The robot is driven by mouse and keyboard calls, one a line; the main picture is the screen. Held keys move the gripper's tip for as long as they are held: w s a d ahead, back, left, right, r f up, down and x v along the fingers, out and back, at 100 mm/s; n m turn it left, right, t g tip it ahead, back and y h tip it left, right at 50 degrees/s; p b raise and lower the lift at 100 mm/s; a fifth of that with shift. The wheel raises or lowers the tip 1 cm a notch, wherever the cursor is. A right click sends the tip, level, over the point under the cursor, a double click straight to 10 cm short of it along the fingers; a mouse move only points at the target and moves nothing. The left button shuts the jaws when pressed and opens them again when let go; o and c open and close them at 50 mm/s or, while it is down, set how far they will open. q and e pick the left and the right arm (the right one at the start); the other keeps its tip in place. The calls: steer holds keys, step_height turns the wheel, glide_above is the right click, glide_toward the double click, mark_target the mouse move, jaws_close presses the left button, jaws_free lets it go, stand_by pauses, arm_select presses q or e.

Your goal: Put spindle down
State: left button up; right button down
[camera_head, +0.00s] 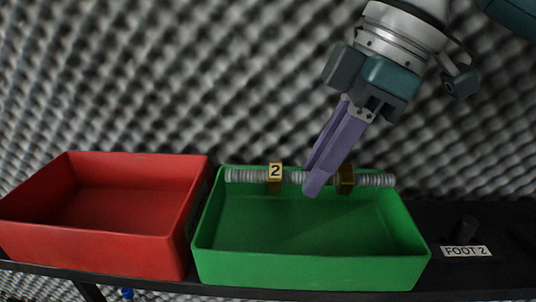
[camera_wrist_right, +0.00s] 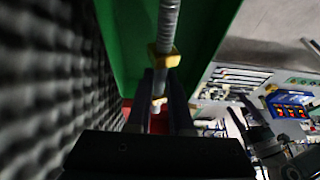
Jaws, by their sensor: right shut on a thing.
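The spindle (camera_head: 378,180) is a grey threaded rod with two brass-coloured blocks, the left one bearing a label "2" (camera_head: 275,171). It lies level across the back part of the green tray (camera_head: 310,268), near the back rim. My right gripper (camera_head: 312,182) reaches down from the upper right, its purple fingers shut on the rod between the blocks. The wrist view also shows the spindle (camera_wrist_right: 169,22) between the dark fingers, with the green tray wall (camera_wrist_right: 125,40) beside it. Whether the rod touches the tray is unclear. My left gripper is not in view.
An empty red tray (camera_head: 95,250) stands to the left of the green one. Both are on a dark shelf (camera_head: 480,275) with a "FOOT 2" label (camera_head: 466,251) at right. A grey foam wall (camera_head: 130,80) rises close behind. The green tray's floor looks clear.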

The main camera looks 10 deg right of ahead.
mark_target(299, 234)
step_height(299, 234, down, 3)
steer(key=shift+f+p, duration=0.1)
steer(key=shift+p, duration=0.25)
step_height(299, 234, down, 4)
steer(key=shift+r+p, duration=0.25)
steer(key=shift+p, duration=0.3)
steer(key=shift+w+f, duration=0.1)
steer(key=shift+f, duration=0.15)
steer(key=shift+f, duration=0.2)
steer(key=c, duration=0.8)
jaws_free()
steer(key=shift+r, duration=0.1)
